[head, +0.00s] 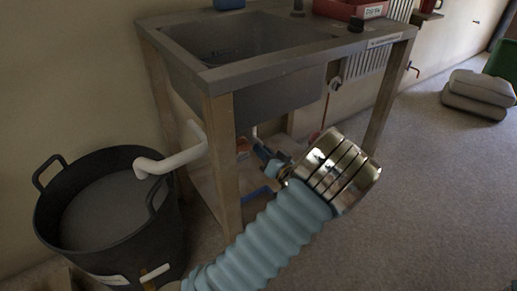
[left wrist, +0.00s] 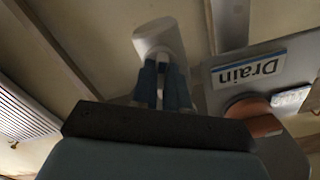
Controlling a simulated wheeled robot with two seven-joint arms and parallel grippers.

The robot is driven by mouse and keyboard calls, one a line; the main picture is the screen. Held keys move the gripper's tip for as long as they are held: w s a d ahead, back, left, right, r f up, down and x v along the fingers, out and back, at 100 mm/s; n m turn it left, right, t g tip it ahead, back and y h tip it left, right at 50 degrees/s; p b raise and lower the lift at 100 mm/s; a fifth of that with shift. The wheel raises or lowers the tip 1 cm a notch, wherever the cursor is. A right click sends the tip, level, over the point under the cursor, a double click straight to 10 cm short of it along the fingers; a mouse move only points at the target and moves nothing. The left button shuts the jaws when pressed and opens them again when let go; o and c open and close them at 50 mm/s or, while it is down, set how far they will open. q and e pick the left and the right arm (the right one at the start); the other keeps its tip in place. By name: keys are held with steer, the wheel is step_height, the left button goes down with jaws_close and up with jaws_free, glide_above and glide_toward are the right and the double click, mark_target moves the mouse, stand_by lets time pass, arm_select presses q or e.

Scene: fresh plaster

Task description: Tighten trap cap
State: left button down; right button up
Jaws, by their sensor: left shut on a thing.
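My left gripper (head: 268,158) reaches under the sink in the head view, its arm in a pale blue ribbed sleeve with a shiny ringed wrist. In the left wrist view its blue fingers (left wrist: 165,84) are closed on a white rounded thing (left wrist: 158,38), which looks like the trap cap. The fingers and the dark gripper body hide its near side. In the head view my own wrist and the sink frame mostly hide the cap. I cannot tell how far it is turned. My right gripper is not in view.
The grey sink (head: 235,45) stands on a wooden frame whose front leg (head: 222,150) is close to my arm. A white pipe (head: 180,158) leads to a black tub (head: 100,262). A "Drain" label (left wrist: 248,68) and an orange-brown round thing (left wrist: 250,108) are beside the fingers.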

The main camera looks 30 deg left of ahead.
arm_select(q)
steer(key=m+p, duration=0.8)
steer(key=p, duration=0.1)
steer(key=shift+p, duration=0.3)
steer(key=m, duration=0.8)
steer(key=shift+p, duration=0.35)
